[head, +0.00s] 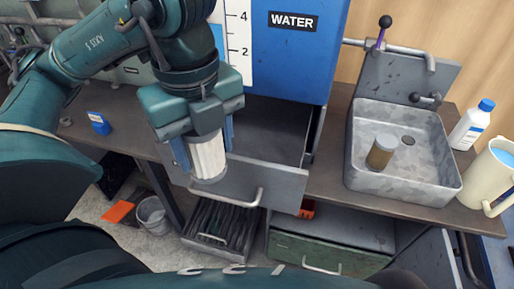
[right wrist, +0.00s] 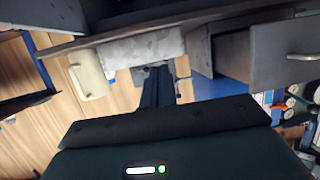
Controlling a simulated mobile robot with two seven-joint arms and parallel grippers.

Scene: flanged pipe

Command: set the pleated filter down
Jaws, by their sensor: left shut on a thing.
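The white pleated filter (head: 208,160) is a ribbed upright cylinder with a pale lower rim. My left gripper (head: 205,148) points down and is shut on it, with blue fingers on either side. In the head view it overlaps the left part of the open grey drawer (head: 262,182); its underside is hidden and I see no clear contact with a surface. A brown cylinder with a grey top (head: 381,152), like a dirty filter, stands in the metal sink (head: 434,188). In the right wrist view, dark parts of my right gripper (right wrist: 157,88) show, but not its jaw opening.
The blue water cabinet (head: 292,55) stands behind the drawer. A white bottle (head: 470,126) and a cream jug (head: 488,176) stand right of the sink. A small blue box (head: 99,123) is on the left counter. A bucket (head: 153,214) and an orange item (head: 118,212) are on the floor.

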